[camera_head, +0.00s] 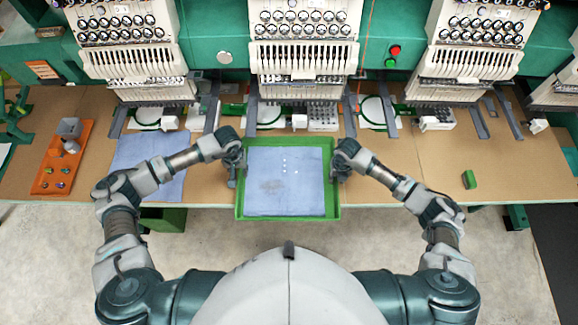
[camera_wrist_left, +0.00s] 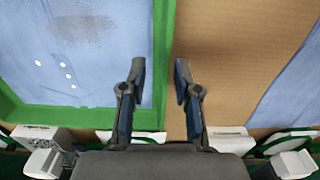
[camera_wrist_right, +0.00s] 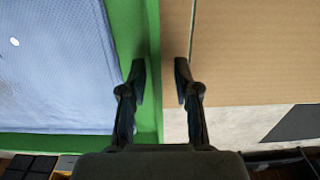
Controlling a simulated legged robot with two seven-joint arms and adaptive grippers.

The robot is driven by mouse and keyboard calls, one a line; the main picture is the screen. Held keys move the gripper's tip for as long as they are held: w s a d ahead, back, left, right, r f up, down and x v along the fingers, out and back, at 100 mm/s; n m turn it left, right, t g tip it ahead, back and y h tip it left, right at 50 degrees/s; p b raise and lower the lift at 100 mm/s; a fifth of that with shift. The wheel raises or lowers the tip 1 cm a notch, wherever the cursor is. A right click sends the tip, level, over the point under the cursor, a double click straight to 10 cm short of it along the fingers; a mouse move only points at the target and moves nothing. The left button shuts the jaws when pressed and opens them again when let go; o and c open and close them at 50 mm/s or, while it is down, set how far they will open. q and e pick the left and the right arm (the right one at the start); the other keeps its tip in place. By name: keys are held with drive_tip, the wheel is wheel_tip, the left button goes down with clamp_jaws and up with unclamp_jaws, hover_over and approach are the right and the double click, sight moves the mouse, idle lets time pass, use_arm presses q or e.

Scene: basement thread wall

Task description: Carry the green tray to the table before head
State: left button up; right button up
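The green tray (camera_head: 290,218) sits at the front of the brown table, its near rim at or slightly past the table edge. A blue cloth (camera_head: 300,200) with white dots and a grey patch lies in it. My left gripper (camera_head: 238,165) is at the tray's left side; in the left wrist view its fingers (camera_wrist_left: 160,78) are apart, one on each side of the green rim (camera_wrist_left: 90,118). My right gripper (camera_head: 338,162) is at the right side; in the right wrist view its fingers (camera_wrist_right: 160,78) are apart with the rim (camera_wrist_right: 128,30) between them. Contact cannot be told.
Embroidery machines (camera_head: 303,50) line the back of the table (camera_head: 415,170). An orange tray (camera_head: 48,178) with small items is at the far left. Another blue cloth (camera_head: 150,150) lies left of the green tray. A small green block (camera_head: 469,179) lies right. Grey floor is in front.

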drive_tip(key=shift+d, duration=0.2)
drive_tip(key=shift+a+r, duration=0.15)
drive_tip(key=shift+r, duration=0.05)
use_arm(q)
wheel_tip(320, 180, up, 6)
drive_tip(key=shift+d+f, duration=0.1)
use_arm(e)
wheel_tip(320, 180, up, 11)
drive_tip(key=shift+d+r, duration=0.2)
drive_tip(key=shift+d, duration=0.15)
use_arm(q)
drive_tip(key=shift+a, duration=0.25)
use_arm(e)
drive_tip(key=shift+a, duration=0.25)
